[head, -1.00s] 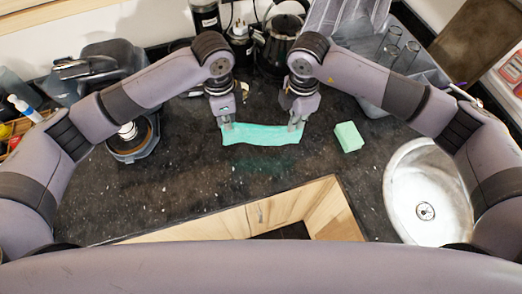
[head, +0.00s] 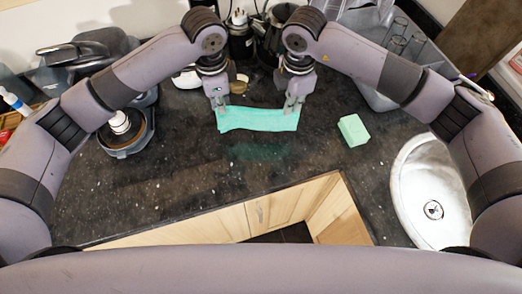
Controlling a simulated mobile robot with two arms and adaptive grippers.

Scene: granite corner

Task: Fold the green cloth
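The green cloth (head: 258,121) is a wide strip hanging between my two grippers, with a faint green reflection on the dark counter in front of it. My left gripper (head: 221,106) is at the cloth's upper left corner and appears closed on it. My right gripper (head: 293,104) is at the upper right corner and appears closed on it. The cloth's top edge is stretched nearly straight between them. Whether its lower edge touches the counter is hard to tell.
A light green block (head: 353,130) lies right of the cloth. A round metal sink (head: 415,190) is at the right. A coffee machine (head: 128,135) stands at the left, a kettle (head: 277,40) behind, and a dish rack with glasses (head: 395,50) at back right. The counter (head: 190,180) in front is clear.

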